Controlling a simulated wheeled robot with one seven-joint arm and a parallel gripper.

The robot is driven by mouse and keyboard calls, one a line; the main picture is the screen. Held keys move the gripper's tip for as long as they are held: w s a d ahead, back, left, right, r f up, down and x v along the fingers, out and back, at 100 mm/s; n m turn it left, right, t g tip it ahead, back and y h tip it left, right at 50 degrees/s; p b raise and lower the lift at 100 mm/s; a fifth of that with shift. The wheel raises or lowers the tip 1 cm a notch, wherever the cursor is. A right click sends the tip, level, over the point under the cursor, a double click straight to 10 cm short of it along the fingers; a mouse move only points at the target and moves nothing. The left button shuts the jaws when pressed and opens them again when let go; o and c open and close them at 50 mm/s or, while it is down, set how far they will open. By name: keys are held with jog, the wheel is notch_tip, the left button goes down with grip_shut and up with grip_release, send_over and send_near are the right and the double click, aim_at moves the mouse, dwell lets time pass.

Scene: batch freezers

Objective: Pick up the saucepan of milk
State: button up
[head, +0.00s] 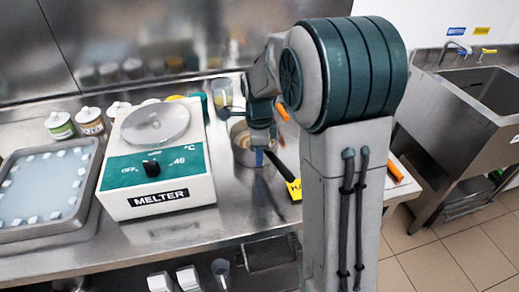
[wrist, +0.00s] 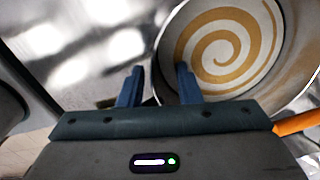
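The saucepan (head: 241,154) stands on the steel counter to the right of the melter, partly hidden by my arm. In the wrist view the saucepan (wrist: 276,82) shows at upper right, with a brown swirl on pale milk. A dark handle (head: 272,178) seems to run from the pan toward the front right. My gripper (head: 261,158) points down at the pan's near side. In the wrist view my gripper (wrist: 158,82) has its two blue fingers apart, the right one overlapping the pan's rim. I see nothing clearly held; contact with the handle cannot be told.
The white and green melter (head: 155,180) stands left of the pan. A metal tray (head: 84,200) lies at far left, with several jars (head: 91,121) behind. A yellow label (head: 294,188) and an orange item (head: 394,172) are to the right. A sink (head: 455,110) stands far right.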

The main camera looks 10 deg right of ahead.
grip_shut()
jog(key=shift+s, duration=0.1)
dwell(1.2)
